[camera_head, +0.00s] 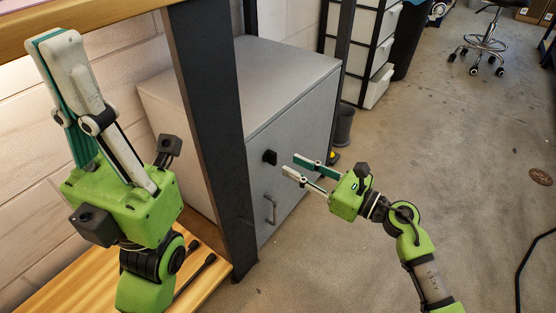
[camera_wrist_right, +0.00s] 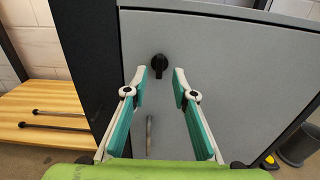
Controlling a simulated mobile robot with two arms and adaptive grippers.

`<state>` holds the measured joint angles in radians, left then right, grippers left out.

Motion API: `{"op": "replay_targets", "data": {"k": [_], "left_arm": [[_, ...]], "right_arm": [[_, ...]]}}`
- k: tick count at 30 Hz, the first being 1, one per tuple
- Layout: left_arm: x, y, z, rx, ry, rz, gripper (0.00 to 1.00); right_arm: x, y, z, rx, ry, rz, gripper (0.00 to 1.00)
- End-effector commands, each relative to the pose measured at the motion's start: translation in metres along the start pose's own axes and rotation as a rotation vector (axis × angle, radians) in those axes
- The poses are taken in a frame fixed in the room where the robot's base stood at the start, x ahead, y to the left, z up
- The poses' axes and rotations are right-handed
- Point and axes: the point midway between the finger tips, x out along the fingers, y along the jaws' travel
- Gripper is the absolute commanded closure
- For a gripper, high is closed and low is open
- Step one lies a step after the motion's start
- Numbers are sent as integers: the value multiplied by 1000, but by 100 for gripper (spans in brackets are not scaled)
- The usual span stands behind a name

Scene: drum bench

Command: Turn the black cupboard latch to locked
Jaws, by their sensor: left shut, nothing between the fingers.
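The black latch (camera_head: 269,157) is on the front door of a grey cupboard (camera_head: 275,78), above a metal handle (camera_head: 270,209). In the right wrist view the latch (camera_wrist_right: 159,64) looks like a knob with its lower part pointing downward. My right gripper (camera_head: 289,165) is open in front of the latch, its fingers pointing at it. In the right wrist view the latch lies between and beyond the fingertips, and they look apart from it. My left gripper (camera_head: 58,38) is shut and empty, raised upright at the left, away from the cupboard.
A dark post (camera_head: 212,130) of the wooden bench stands just left of the cupboard door. Two dark sticks (camera_wrist_right: 55,120) lie on the lower wooden shelf (camera_wrist_right: 35,100). A white drawer unit (camera_head: 365,50) and a small bin (camera_head: 343,125) stand behind. The floor right is mostly clear.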

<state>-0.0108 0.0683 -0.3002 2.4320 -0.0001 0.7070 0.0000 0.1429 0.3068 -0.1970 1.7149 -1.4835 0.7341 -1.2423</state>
Motion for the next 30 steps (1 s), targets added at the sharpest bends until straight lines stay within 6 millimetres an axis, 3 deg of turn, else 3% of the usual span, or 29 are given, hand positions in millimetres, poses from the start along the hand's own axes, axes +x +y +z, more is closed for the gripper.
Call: {"op": "replay_targets", "data": {"k": [3,9,21,22,24,25,30], "left_arm": [[1,1,-1,2,16,6,100],[4,2,-4,5,36,15,100],[9,3,-5,6,45,20,100],[9,3,-5,6,45,20,100],[9,3,-5,6,46,19,100],[9,2,-5,5,46,18,100],[9,2,-5,5,47,14,100]], "right_arm": [[25,0,0,0,-4,0,75],[51,0,-1,0,-1,-1,75],[59,0,0,0,0,-1,75],[59,0,0,0,0,-1,78],[59,0,0,0,0,-1,96],[59,0,0,0,0,-1,100],[59,0,0,0,0,-1,100]]}}
